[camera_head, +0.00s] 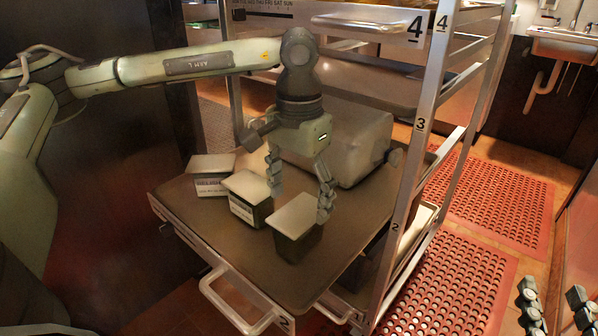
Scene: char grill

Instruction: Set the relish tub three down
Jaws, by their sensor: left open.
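Labels show on the left and middle tubs, but I cannot read which is relish tub three. My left gripper (299,200) is open and points down, with its fingers at either side of the right tub's far edge. I cannot tell whether they touch it. My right gripper (553,291) is open and empty at the lower right edge.
A large grey covered block (345,140) stands behind the tubs on the tray. The metal rack's numbered upright (412,180) rises to the right, with upper shelves above. A handle (236,303) sticks out at the front. Red perforated mats (490,195) cover the floor at right.

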